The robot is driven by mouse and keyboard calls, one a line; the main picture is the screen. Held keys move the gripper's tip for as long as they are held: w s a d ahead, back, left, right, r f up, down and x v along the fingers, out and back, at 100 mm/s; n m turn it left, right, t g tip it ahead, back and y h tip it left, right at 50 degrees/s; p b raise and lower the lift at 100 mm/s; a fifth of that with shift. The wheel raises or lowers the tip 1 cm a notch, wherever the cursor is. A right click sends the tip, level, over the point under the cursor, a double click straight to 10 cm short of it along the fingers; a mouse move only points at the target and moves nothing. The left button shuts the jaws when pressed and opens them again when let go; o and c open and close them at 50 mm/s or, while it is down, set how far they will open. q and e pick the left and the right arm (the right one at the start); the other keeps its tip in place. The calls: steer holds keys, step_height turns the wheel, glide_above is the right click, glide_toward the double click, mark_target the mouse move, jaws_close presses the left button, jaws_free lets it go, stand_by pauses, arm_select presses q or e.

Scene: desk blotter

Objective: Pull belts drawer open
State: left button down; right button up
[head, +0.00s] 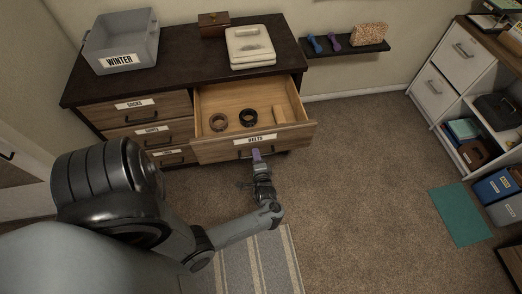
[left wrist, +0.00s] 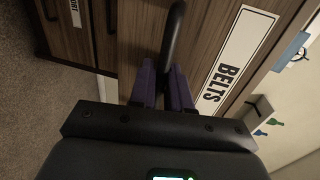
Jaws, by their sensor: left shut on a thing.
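The belts drawer (head: 210,151) is pulled out of the dresser's upper right, with its inside in view. It holds two coiled belts, one brown (head: 218,122) and one black (head: 248,117), and a light wooden piece (head: 280,114) on the right. Its white BELTS label also shows in the left wrist view (left wrist: 236,62). My left gripper (head: 257,155) is at the drawer's front, below the label. In the left wrist view its purple fingers (left wrist: 163,85) are shut on the dark drawer handle (left wrist: 172,40). My right gripper is not in view.
A grey WINTER bin (head: 122,42), a brown box (head: 213,24) and a cream folded item (head: 250,46) stand on the dresser top. Three labelled drawers on the left are shut. A wall shelf (head: 346,49) is at the right. The carpet right of the drawer is clear.

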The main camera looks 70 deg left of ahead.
arm_select(q)
steer(key=shift+d+f, duration=0.1)
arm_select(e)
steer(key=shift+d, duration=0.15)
arm_select(q)
steer(key=c, duration=1.3)
jaws_free()
steer(key=shift+c, duration=0.2)
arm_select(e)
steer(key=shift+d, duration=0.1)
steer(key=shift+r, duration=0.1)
